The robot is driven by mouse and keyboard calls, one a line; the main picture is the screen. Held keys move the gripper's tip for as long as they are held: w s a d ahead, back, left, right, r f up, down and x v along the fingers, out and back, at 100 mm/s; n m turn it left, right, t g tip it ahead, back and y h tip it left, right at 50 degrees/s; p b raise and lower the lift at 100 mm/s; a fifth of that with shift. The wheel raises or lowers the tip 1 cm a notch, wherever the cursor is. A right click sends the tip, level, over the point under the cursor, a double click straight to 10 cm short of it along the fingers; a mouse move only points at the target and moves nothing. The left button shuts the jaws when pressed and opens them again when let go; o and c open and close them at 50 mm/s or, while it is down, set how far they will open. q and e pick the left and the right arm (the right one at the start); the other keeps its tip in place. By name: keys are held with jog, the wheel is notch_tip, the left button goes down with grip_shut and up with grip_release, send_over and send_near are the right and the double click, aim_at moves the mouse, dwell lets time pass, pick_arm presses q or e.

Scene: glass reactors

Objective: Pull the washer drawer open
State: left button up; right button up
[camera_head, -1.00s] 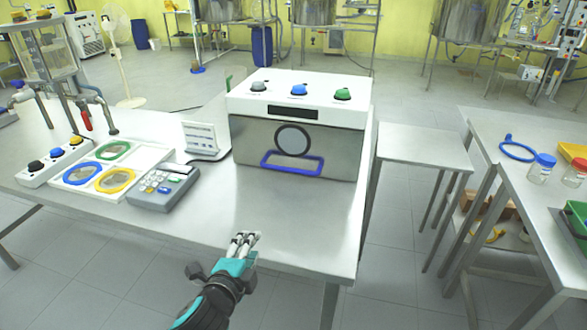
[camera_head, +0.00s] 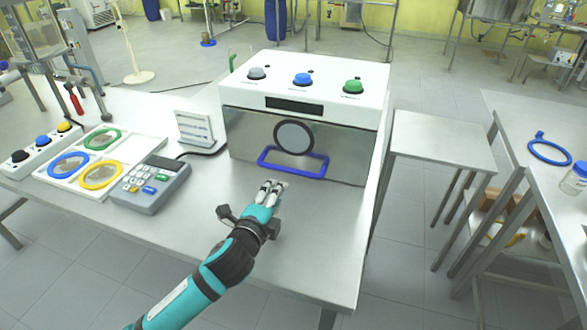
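The washer (camera_head: 345,119) is a white-topped box with a steel front, standing on the steel table. Its front carries a round dark-rimmed window and a blue loop handle (camera_head: 318,176) at the drawer. The drawer front looks flush with the box. My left gripper (camera_head: 273,184) is just in front of the handle's lower bar, near its left half, with its fingertips pointing at it. I cannot tell whether they touch it. The fingers lie close together in this view, and their opening is unclear. My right gripper is not in view.
Left of the washer stand a small white rack (camera_head: 196,130), a grey keypad device (camera_head: 151,186) and a white tray (camera_head: 70,186) with coloured rings. A button strip (camera_head: 40,155) lies farther left. The table in front of the washer is clear around my arm. A lower side table (camera_head: 440,136) stands right.

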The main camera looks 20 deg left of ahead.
pick_arm(q)
send_near(293, 169)
jog(key=shift+w+f, duration=0.4)
jog(key=shift+w, duration=0.2)
jog(key=w, duration=0.2)
jog(key=w+f, duration=0.1)
jog(key=w, duration=0.4)
jog(key=shift+w+d+f, duration=0.15)
jog(key=shift+w+f, duration=0.1)
jog(key=shift+f, duration=0.1)
jog(key=shift+w+f, duration=0.1)
jog(key=shift+w, duration=0.45)
grip_shut()
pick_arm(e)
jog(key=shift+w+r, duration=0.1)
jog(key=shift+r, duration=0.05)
